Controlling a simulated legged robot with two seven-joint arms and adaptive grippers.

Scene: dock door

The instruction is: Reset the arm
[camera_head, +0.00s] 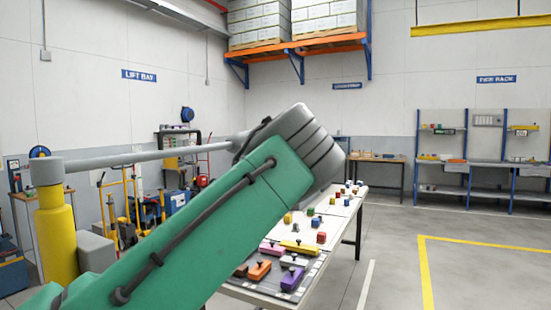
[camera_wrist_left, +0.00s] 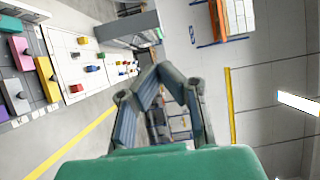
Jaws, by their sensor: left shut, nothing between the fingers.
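My left arm comes in from the lower left of the head view, its green link crossing the middle and ending at a grey joint. My left gripper (camera_wrist_left: 163,70) shows in the wrist view with its fingers closed together and nothing held between them. It is raised, apart from the table, and I cannot make it out in the head view. My right gripper is in neither view. The table (camera_head: 340,213) stands beyond my arm and carries coloured blocks; my arm hides part of it. It also shows at the left of the wrist view (camera_wrist_left: 62,62).
On the table lie a purple knobbed block (camera_head: 291,280), an orange one (camera_head: 260,271) and a long yellow one (camera_head: 299,248). A yellow post (camera_head: 57,240) stands at the left. Shelved workbenches (camera_head: 480,170) line the back right. The floor right of the table is clear.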

